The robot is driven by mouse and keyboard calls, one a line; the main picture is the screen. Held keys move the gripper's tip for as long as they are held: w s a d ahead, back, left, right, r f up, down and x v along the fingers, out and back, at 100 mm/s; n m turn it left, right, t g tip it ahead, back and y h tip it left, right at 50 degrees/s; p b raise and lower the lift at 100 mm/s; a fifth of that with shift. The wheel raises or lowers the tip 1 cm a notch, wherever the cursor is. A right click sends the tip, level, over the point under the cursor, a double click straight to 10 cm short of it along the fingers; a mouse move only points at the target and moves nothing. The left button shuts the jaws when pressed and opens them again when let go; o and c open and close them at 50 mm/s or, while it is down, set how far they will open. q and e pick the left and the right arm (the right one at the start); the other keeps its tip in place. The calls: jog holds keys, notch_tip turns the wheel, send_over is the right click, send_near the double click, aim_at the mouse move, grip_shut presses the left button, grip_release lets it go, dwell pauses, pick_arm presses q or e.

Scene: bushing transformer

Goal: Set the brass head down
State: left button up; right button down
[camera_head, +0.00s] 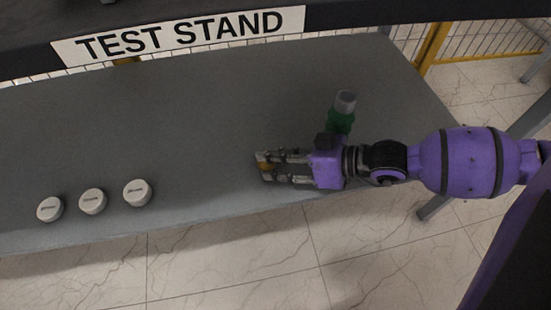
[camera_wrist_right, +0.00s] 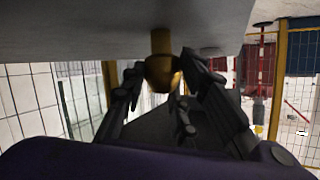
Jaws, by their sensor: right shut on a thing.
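The brass head (camera_wrist_right: 161,72) shows gold between the fingers of my right gripper (camera_wrist_right: 170,95) in the right wrist view. In the head view only a small gold patch of the brass head (camera_head: 265,166) shows between the fingertips of the right gripper (camera_head: 268,168). The right gripper is shut on it, over the grey table (camera_head: 190,120) near its front right part. I cannot tell whether the brass head touches the table. My left gripper is not in view.
A green and grey cylindrical object (camera_head: 341,112) stands just behind my right gripper. Three white round pieces (camera_head: 92,201) sit in a row at the table's front left. A TEST STAND sign (camera_head: 180,37) is at the back. The table's middle is clear.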

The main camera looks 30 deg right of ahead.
jog(key=shift+f, duration=0.1)
jog(key=c, duration=1.4)
grip_release()
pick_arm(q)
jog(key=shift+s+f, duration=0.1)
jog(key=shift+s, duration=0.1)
pick_arm(e)
jog(key=shift+s+d+r, duration=0.2)
pick_arm(q)
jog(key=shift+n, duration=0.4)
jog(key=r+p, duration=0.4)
jog(key=p, duration=0.1)
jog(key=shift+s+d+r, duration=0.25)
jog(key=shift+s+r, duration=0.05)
pick_arm(e)
jog(key=v, duration=1.1)
jog(key=shift+s+d, duration=0.2)
jog(key=shift+s, duration=0.05)
